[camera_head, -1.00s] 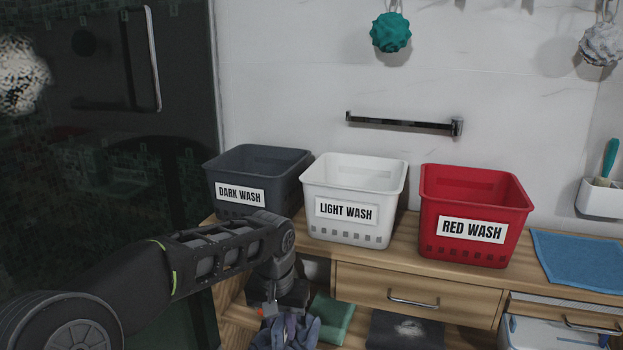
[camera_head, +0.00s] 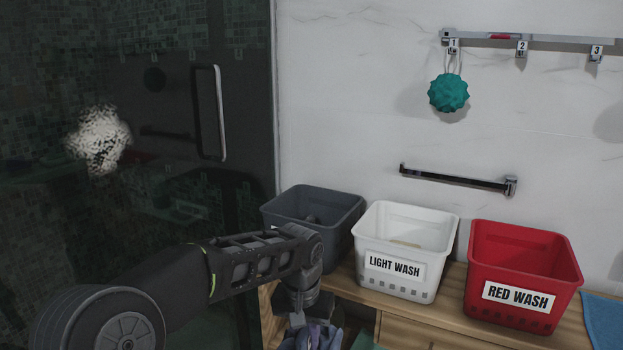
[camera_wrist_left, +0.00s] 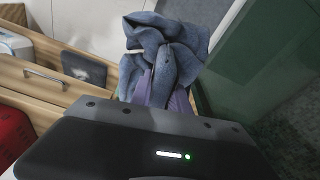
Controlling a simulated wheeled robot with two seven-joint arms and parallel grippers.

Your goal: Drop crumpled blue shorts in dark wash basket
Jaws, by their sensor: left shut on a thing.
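The crumpled blue shorts (camera_head: 312,338) hang from my left gripper (camera_head: 301,318) in the head view, low in front of the counter. They also show in the left wrist view (camera_wrist_left: 165,55), bunched beyond the gripper, which is shut on them. The dark wash basket (camera_head: 338,203) is a dark grey bin at the left end of the counter, above and behind the gripper. My left arm hides its front and label. Something dark grey shows inside it. My right gripper is out of view.
A white light wash basket (camera_head: 405,242) and a red wash basket (camera_head: 520,278) stand to the right on the wooden counter. A dark glass panel (camera_head: 236,110) with a handle is at left. A teal sponge (camera_head: 448,93) hangs on the wall.

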